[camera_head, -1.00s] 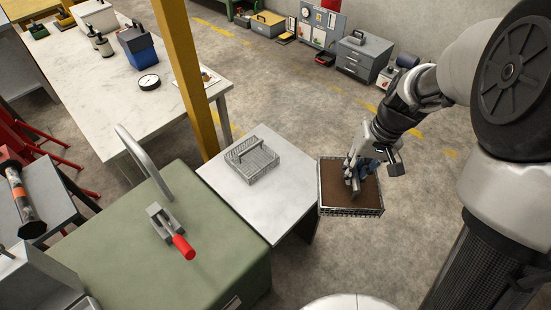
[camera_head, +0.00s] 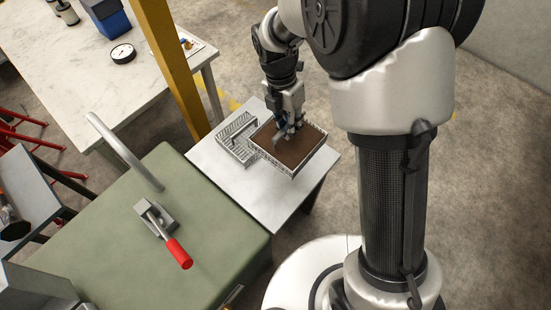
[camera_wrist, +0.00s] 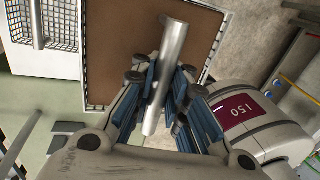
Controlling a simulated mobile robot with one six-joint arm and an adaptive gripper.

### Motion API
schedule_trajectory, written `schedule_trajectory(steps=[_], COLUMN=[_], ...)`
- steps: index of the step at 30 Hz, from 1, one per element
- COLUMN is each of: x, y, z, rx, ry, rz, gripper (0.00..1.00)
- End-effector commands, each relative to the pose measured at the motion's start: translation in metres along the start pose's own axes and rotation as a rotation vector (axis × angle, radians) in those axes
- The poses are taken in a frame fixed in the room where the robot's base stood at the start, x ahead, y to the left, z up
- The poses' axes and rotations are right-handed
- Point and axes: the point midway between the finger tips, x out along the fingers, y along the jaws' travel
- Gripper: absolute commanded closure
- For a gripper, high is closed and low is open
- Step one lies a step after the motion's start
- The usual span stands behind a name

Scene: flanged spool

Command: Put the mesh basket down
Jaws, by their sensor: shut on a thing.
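My gripper (camera_head: 287,126) is shut on the bar handle (camera_wrist: 172,48) of a mesh basket (camera_head: 313,158) with a brown floor. The wrist view shows the blue-padded fingers on both sides of this silver bar, over the brown floor (camera_wrist: 125,50). The basket looks level and lies over the right part of a small white-topped table (camera_head: 220,177). I cannot tell whether its underside touches the top. My fingers and the arm hide part of its far side.
A second wire basket (camera_head: 243,153) with a handle stands on the white top, close left of the held one, which partly covers it in view. A green bench (camera_head: 110,225) with a red-handled clamp (camera_head: 172,242) is at front left. A yellow post (camera_head: 174,70) rises behind.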

Motion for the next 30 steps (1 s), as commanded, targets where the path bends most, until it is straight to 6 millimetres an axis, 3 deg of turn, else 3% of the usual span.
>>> schedule_trajectory(steps=[3,12,16,23,30], x=[0.036,0.113,0.133,0.147,0.181], y=[0.006,0.021,0.025,0.029,0.035], z=[-0.001,-0.001,0.0,0.0,0.0], rx=[0.001,0.005,0.005,0.005,0.006], ry=[0.004,0.004,0.003,0.002,0.003], rz=[-0.005,-0.004,-0.002,-0.001,-0.001], gripper=[1.0,1.0,1.0,1.0,1.0])
